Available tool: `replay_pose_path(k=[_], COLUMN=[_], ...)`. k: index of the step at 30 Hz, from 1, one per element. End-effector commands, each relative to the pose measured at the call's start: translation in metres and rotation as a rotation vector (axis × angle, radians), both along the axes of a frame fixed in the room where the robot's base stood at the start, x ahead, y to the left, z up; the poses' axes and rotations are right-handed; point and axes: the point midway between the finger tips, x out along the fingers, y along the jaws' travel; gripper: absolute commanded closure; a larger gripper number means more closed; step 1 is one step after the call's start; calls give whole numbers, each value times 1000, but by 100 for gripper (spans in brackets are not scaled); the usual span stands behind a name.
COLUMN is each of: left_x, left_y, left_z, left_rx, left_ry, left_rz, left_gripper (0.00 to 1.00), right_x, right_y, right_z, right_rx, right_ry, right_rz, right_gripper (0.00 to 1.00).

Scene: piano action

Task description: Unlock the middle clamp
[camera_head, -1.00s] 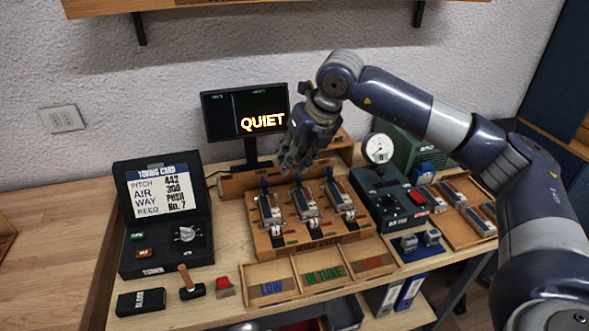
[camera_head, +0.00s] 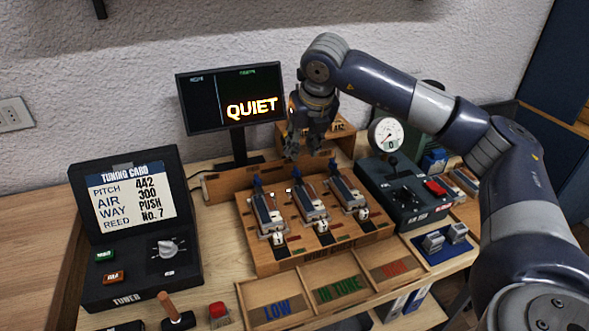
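The middle clamp (camera_head: 310,203) is in the head view, the centre one of three on a wooden rack (camera_head: 262,262). It holds a metal reed block, and its small dark blue handle (camera_head: 296,172) stands up at the back end. My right gripper (camera_head: 305,152) points down above and behind this handle. Its fingers are apart with nothing seen between them, and it looks clear of the clamp. The left clamp (camera_head: 267,212) and right clamp (camera_head: 348,194) look alike, each with a blue handle. My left gripper is not in view.
A monitor (camera_head: 230,98) reading QUIET stands behind the rack. The tuner box (camera_head: 135,230) is at left, a gauge box (camera_head: 405,195) at right. Sorting trays (camera_head: 325,290) labelled LOW and IN TUNE lie in front. A hammer (camera_head: 175,312) and red brush (camera_head: 219,313) lie front left.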

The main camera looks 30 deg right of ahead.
Motion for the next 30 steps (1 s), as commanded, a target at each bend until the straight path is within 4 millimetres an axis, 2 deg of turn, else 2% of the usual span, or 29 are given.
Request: replay_pose_path(k=[9, 15, 21, 28, 29, 30], left_x=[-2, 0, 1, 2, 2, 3], left_y=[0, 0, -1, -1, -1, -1], left_z=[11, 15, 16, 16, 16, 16], left_rx=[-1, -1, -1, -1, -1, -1], left_ry=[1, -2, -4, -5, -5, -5], left_rz=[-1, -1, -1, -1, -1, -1], left_gripper=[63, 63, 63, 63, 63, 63], right_x=[20, 32, 36, 37, 37, 37], right_y=[-5, -7, -9, -9, -9, -9], right_z=[-52, -80, -91, -92, -92, -92], right_rx=[1, 1, 0, 0, 0, 0], right_ry=[6, 4, 0, 0, 0, 0], right_rz=[0, 1, 1, 1, 1, 1], right_gripper=[72, 72, 72, 72, 74, 83])
